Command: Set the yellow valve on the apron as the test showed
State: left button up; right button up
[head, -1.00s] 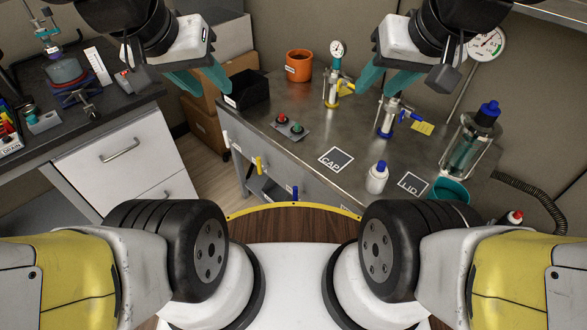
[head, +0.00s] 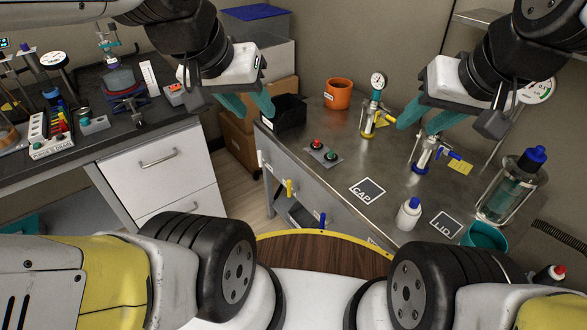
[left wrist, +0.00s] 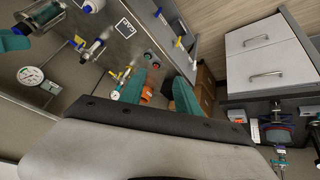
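The yellow valve (head: 289,188) is a small handle on the bench's front apron (head: 312,205), standing roughly upright in the head view. It also shows in the left wrist view (left wrist: 178,42). A blue valve (head: 322,220) sits further right on the same apron. My left gripper (head: 250,110) is open and empty, up near the black bin and apart from the yellow valve. Its two teal fingers are spread in the left wrist view (left wrist: 160,92). My right gripper (head: 422,124) is open and empty above the benchtop, near the glass fittings.
On the bench (head: 340,190) are a red-and-green button box (head: 325,153), a gauge (head: 378,80) over a yellow-handled fitting, a blue-handled fitting (head: 424,155), a black bin (head: 290,112), an orange pot (head: 338,94) and a white bottle (head: 409,213). A drawer cabinet (head: 160,165) stands left.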

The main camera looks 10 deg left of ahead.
pick_arm(q)
jog(key=shift+w, duration=0.1)
dwell(0.5)
jog(key=n+g+h, duration=0.3)
jog(key=n+h, duration=0.9)
jog(key=n, duration=0.5)
send_over(289, 182)
jog(key=s+a, duration=0.3)
jog(key=a, duration=0.1)
notch_tip(289, 182, down, 36)
jog(key=f, duration=0.1)
notch_tip(289, 182, down, 15)
jog(key=a+n+t, duration=0.2)
jog(key=n+t, duration=0.5)
jog(key=n, duration=0.1)
jog(key=shift+h, duration=0.4)
jog(key=x, duration=0.7)
jog(key=shift+f, duration=0.1)
grip_shut()
